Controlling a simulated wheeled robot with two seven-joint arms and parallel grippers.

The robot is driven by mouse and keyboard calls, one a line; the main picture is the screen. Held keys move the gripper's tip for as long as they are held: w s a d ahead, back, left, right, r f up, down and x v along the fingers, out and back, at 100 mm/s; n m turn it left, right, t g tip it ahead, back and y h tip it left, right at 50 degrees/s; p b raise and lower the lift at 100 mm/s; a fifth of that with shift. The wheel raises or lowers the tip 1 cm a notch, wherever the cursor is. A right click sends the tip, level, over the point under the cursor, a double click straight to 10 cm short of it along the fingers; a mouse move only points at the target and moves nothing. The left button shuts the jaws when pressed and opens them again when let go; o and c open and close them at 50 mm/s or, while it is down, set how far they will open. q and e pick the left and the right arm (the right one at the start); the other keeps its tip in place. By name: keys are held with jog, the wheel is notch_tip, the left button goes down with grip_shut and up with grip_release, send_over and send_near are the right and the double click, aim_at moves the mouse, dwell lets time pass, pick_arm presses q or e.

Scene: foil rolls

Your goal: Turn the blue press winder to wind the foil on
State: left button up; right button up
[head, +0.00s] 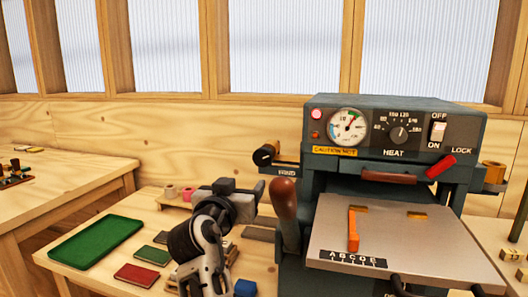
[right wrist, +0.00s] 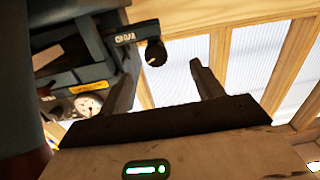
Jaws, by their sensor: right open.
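The blue-grey press (head: 390,125) stands at the right with its dial, heat knob and switch facing me. Its winder (head: 265,154) is a dark round knob on a bracket at the press's upper left. It also shows in the right wrist view (right wrist: 155,53), beyond and between my fingers. My right gripper (head: 256,190) is below and left of the winder, apart from it. In the right wrist view its two fingers (right wrist: 163,76) are spread and empty. A gold foil roll (head: 494,172) sits on the press's right side. My left gripper is out of view.
A lever with a brown knob (head: 284,198) rises at the press's left front. The press plate (head: 400,243) carries an orange strip. Small rolls (head: 170,191), a green tray (head: 95,241) and a red block (head: 137,275) lie on the left of the table. Wall and windows are behind.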

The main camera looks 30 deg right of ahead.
aim_at(261, 161)
jog(key=shift+m+g+h, duration=0.3)
jog(key=shift+h, duration=0.1)
jog(key=p+x, duration=0.1)
jog(key=x, duration=0.4)
jog(key=r+x, duration=0.1)
jog(key=x, duration=0.4)
jog(key=p+x, duration=0.1)
jog(key=x, duration=0.4)
jog(key=shift+s+d+r+p, duration=0.15)
jog(key=shift+d+r+p, duration=0.15)
jog(key=shift+d+p, duration=0.1)
jog(key=c, duration=1)
